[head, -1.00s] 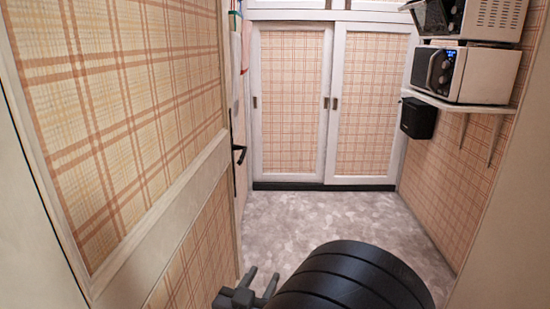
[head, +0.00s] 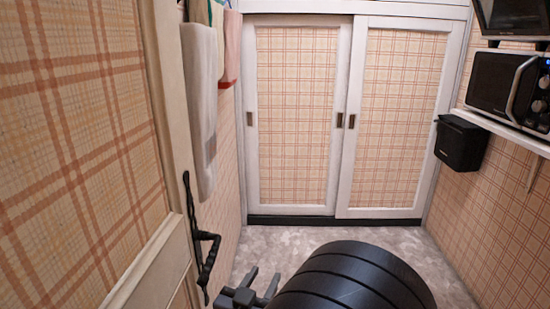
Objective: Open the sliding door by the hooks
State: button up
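A two-panel sliding door with plaid inserts and white frames closes off the back wall. The left panel (head: 297,110) is nearest the hanging towels and has small dark recessed pulls at its left edge (head: 249,118) and right edge (head: 340,120). The right panel (head: 395,115) has a pull (head: 351,121) at its left edge. Both panels look shut. The hooks are not clearly visible; towels (head: 200,95) hang at the upper left where they may be. My gripper (head: 262,286) is at the bottom centre, well short of the door, its two fingers apart and empty.
An open plaid-panelled door (head: 85,130) with a black lever handle (head: 205,255) stands close on the left. A microwave (head: 510,85) sits on a wall shelf (head: 500,130) at right, with a black box (head: 460,143) below. The grey floor (head: 290,240) ahead is clear.

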aim_at(294, 68)
jog(key=i, duration=1.6)
jog(key=i+u, duration=0.1)
jog(key=i, duration=0.75)
jog(key=i+l+u, duration=0.1)
jog(key=i, duration=0.7)
jog(key=i+l+u, duration=0.2)
jog(key=i, duration=0.15)
jog(key=i+l+u, duration=0.25)
jog(key=i+j, duration=0.1)
jog(key=i, duration=0.05)
